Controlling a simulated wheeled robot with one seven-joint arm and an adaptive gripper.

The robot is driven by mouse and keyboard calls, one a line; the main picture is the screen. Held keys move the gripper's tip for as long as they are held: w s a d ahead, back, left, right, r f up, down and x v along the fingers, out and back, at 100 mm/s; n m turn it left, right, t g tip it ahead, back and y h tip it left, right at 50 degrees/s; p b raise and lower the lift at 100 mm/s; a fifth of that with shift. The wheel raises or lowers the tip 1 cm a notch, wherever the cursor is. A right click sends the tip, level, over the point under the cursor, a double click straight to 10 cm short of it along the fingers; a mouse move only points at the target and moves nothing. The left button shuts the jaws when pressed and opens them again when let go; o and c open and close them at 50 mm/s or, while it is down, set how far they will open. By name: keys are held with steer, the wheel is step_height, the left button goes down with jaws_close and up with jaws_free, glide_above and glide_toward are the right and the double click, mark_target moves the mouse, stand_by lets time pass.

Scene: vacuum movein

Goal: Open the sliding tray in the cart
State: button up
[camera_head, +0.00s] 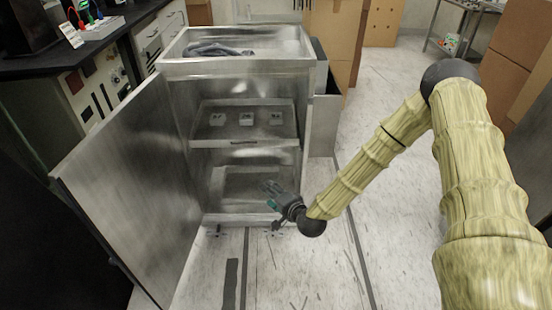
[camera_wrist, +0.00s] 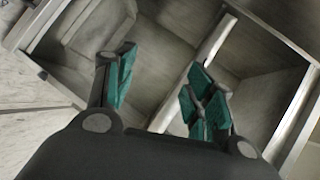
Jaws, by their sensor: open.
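The metal cart (camera_head: 308,150) stands ahead with its front open. The sliding tray (camera_head: 242,143) lies level inside the upper compartment, with three small pale blocks on it and a dark slot along its front edge. It appears pushed in. My gripper (camera_head: 272,196) is in front of the cart's lower compartment, below and slightly right of the tray's front edge. Its teal-padded fingers are apart, with nothing held, as the wrist view (camera_wrist: 160,88) also shows. A pale bar (camera_wrist: 200,68) crosses behind the fingers there; I cannot tell whether it is the tray's edge.
The cart's door (camera_head: 135,190) is swung wide open to the left. A coiled dark hose (camera_head: 215,49) lies in the cart's top. A black-topped bench (camera_head: 75,55) is at the left. Cardboard boxes (camera_head: 333,35) stand behind. The floor (camera_head: 390,190) to the right is mostly clear.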

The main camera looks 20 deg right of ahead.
mark_target(274, 143)
steer(key=w+d+r+m+t+h+b, duration=0.2)
steer(key=w+d+r+m+t+b, duration=0.25)
steer(key=w+d, duration=0.45)
steer(key=w, duration=0.3)
steer(key=w+b, duration=0.1)
steer(key=w, duration=0.3)
steer(key=w+a+b, duration=0.1)
steer(key=w, duration=0.2)
steer(key=shift+w+a+r, duration=0.1)
steer(key=shift+w+r, duration=0.05)
steer(key=shift+w, duration=0.15)
jaws_close()
